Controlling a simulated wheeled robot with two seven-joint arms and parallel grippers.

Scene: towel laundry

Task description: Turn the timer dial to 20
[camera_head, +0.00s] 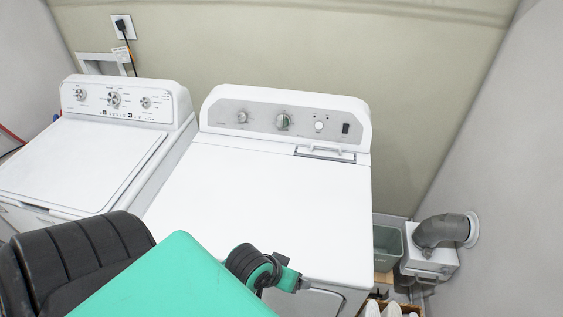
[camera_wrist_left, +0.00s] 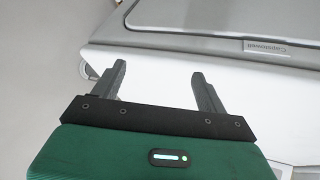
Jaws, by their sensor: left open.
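Two white machines stand side by side. The right machine (camera_head: 262,195) has a grey control panel with a large round dial (camera_head: 283,121) near its middle and a smaller dial (camera_head: 242,117) to its left. Their markings are too small to read, so I cannot tell which is the timer dial or its setting. My left gripper (camera_wrist_left: 158,70) is open and empty in the left wrist view, its two dark fingers apart over a white surface. In the head view my left arm crosses the lower left; its fingers cannot be made out there. My right gripper does not show.
The left machine (camera_head: 75,165) has its own panel with several dials. A round button (camera_head: 318,126) and a dark switch (camera_head: 346,129) sit right of the large dial. A grey duct (camera_head: 440,231) and a green bin (camera_head: 388,246) are at the right. The right machine's top is clear.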

